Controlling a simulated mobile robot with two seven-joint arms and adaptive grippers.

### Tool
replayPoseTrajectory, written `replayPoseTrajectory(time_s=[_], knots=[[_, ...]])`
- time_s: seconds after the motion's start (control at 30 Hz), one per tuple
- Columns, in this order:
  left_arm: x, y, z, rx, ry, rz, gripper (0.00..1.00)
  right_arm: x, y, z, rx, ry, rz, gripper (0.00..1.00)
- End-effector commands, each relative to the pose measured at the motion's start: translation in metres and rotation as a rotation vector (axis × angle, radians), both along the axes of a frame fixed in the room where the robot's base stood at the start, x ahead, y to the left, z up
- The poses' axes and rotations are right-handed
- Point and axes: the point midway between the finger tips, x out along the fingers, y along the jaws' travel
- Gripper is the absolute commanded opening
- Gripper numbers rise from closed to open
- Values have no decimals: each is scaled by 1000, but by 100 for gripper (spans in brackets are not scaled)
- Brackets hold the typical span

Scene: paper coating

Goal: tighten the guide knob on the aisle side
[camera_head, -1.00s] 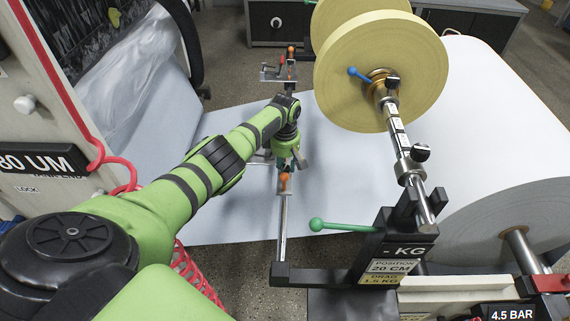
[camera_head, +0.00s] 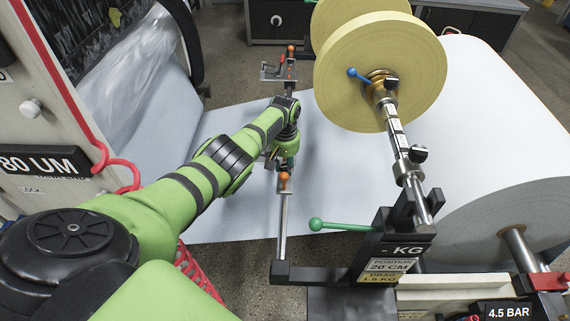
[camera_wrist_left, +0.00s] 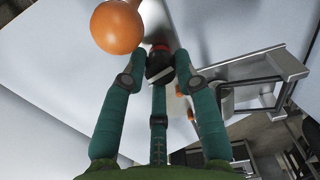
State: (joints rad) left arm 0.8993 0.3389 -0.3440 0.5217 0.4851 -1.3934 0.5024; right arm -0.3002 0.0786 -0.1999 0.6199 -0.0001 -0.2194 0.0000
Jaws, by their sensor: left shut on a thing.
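My left gripper (camera_head: 283,160) reaches down to the steel guide rail (camera_head: 283,225) between the paper web and the near stand. In the left wrist view, the green fingers of the gripper (camera_wrist_left: 159,75) are closed around a small dark knob with a red top (camera_wrist_left: 158,60). In the head view the gripper hides this knob. An orange ball knob (camera_head: 284,181) stands on the rail just in front of the gripper; an orange ball (camera_wrist_left: 117,27) looms large in the left wrist view, outside the fingers. My right gripper is in neither view.
A second orange knob (camera_head: 291,50) stands at the rail's far end. A green-balled lever (camera_head: 317,224) sticks out from the black stand (camera_head: 400,240) at right. A yellow roll (camera_head: 375,70) hangs on a shaft above the white web (camera_head: 225,205). A panel (camera_head: 45,100) borders the left.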

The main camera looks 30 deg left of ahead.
Motion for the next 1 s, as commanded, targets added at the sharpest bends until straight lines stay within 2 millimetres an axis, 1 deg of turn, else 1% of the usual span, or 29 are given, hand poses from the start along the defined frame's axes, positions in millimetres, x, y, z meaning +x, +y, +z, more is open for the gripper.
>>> replayPoseTrajectory(time_s=[0.2, 0.5, 0.7, 1.0], knots=[[-1, -1, -1, -2, 3, -179, 0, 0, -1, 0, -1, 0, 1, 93], [-1, -1, -1, -2, 3, -342, 0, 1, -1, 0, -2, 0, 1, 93], [-1, -1, -1, -1, 4, -391, 0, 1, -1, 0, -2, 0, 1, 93], [-1, 0, -1, -1, 3, -406, 0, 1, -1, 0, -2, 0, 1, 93]])
